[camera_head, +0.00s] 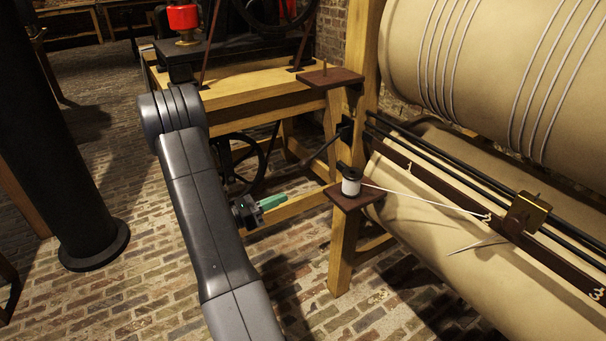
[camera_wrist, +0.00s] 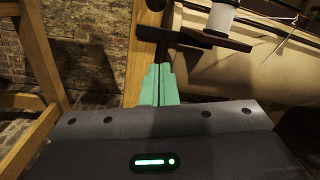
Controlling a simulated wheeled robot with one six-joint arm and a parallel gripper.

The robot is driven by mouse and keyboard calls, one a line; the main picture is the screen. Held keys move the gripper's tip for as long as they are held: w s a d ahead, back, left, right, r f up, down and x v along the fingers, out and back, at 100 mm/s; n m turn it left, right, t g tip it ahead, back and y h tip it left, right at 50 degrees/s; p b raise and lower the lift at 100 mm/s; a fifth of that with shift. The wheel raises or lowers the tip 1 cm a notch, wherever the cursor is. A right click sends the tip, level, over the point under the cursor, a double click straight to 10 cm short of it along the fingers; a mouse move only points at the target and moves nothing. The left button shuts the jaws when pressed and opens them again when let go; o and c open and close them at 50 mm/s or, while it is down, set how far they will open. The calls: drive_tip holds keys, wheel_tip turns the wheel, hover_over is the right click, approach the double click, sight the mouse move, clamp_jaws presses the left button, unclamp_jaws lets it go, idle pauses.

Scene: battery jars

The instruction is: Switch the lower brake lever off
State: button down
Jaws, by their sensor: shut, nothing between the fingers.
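A dark lever (camera_head: 322,151) slopes down and left from a black bracket on the wooden post of the drum frame in the head view. It is the only lever I can make out, and I cannot tell whether it is the lower one. My gripper (camera_head: 284,198) is below and left of it, apart from it, with its green fingers pointing right toward the post. In the wrist view, my gripper's fingers (camera_wrist: 158,66) are shut together with nothing between them. A dark piece (camera_wrist: 183,38) shows beyond their tips; I cannot tell if it is the lever.
A wooden post (camera_head: 343,240) stands right of my gripper. Large beige drums fill the right side. A black column (camera_head: 62,130) stands left.

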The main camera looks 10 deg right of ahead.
drive_tip(key=b+x, duration=0.2)
drive_tip(key=x, duration=0.8)
drive_tip(key=shift+w+a+r+b, duration=0.2)
drive_tip(key=shift+a+r, duration=0.3)
drive_tip(key=shift+r, duration=0.35)
drive_tip(key=shift+w+a+r+b, duration=0.1)
drive_tip(key=shift+a+r+b, duration=0.1)
drive_tip(key=shift+a+r, duration=0.5)
drive_tip(key=shift+d+r, duration=0.15)
drive_tip(key=shift+r, duration=0.15)
